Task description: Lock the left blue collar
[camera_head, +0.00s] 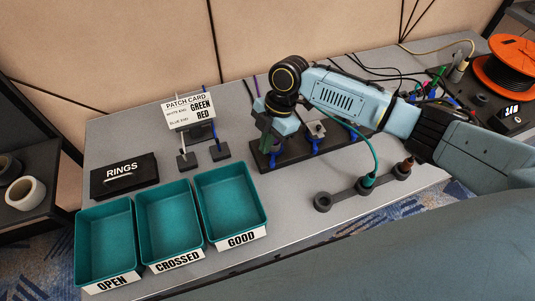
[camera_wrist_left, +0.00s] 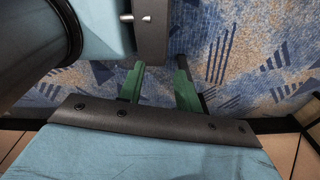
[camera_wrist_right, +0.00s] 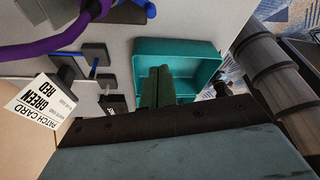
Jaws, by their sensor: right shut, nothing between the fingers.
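My right gripper (camera_head: 268,142) is shut and empty, pointing down over the left end of a dark board (camera_head: 290,156). Its green fingers (camera_wrist_right: 158,86) are pressed together in the right wrist view. The left blue collar is mostly hidden behind the gripper in the head view. A blue part (camera_wrist_right: 70,36) by a purple cable (camera_wrist_right: 40,38) shows in the right wrist view, apart from the fingers; I cannot tell whether it is that collar or how it is turned. My left gripper (camera_wrist_left: 160,82) has its green fingers apart and empty above the carpet.
Three teal bins, marked OPEN (camera_head: 104,245), CROSSED (camera_head: 170,226) and GOOD (camera_head: 232,202), stand at the front left. A black RINGS box (camera_head: 124,176) and a patch card (camera_head: 189,112) stand behind. An orange spool (camera_head: 505,75) stands right.

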